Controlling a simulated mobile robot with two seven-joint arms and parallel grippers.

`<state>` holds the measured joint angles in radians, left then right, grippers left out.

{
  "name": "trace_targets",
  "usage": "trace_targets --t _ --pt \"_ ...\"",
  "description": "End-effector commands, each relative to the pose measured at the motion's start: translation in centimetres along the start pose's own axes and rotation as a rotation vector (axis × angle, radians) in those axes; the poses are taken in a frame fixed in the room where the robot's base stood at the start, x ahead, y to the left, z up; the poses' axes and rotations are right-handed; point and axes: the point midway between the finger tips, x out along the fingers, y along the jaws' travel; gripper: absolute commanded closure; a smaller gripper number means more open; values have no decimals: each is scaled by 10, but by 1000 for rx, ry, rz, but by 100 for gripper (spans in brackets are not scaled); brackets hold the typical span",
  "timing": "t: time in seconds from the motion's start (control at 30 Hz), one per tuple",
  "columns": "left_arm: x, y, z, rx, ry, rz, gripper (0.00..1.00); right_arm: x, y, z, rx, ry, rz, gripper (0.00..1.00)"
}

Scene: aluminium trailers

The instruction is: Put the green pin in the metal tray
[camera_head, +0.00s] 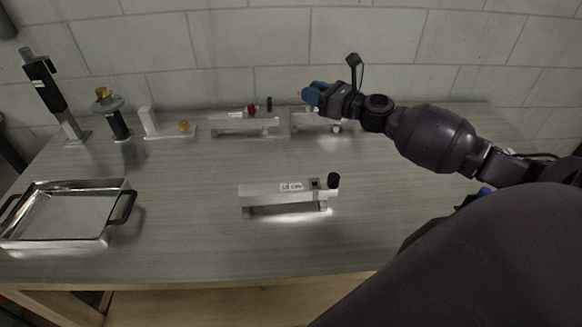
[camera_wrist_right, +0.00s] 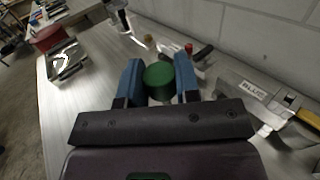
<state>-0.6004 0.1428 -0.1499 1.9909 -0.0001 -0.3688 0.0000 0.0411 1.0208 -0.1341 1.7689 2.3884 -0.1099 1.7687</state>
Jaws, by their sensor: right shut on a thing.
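My right gripper (camera_head: 316,94) is above the back of the table in the head view, over a rear trailer. In the right wrist view its blue fingers (camera_wrist_right: 157,84) are shut on the green pin (camera_wrist_right: 158,76), whose round green end shows between them. The pin cannot be made out in the head view. The metal tray (camera_head: 65,215) is a shallow, shiny, empty tray with black handles at the table's left front, well apart from the gripper. My left gripper is not in view.
An aluminium trailer (camera_head: 270,192) with a label and a black pin (camera_head: 333,180) stands mid-table. Two more trailers (camera_head: 235,126) (camera_head: 308,124) stand at the back. Black upright stands (camera_head: 117,123) (camera_head: 60,100) are at the back left. The table between tray and middle trailer is clear.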

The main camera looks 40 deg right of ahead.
Motion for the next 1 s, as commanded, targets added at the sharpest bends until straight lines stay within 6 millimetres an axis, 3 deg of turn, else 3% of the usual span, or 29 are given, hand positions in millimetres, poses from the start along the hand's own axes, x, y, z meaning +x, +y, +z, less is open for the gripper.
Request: trace_targets --t 0.17,0.8,1.0 --pt "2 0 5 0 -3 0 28 -1 -8 -9 4 1 8 93" --pt "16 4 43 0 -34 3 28 -1 -7 -140 4 1 7 93" --pt "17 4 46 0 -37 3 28 -1 -7 -153 1 -1 8 93"
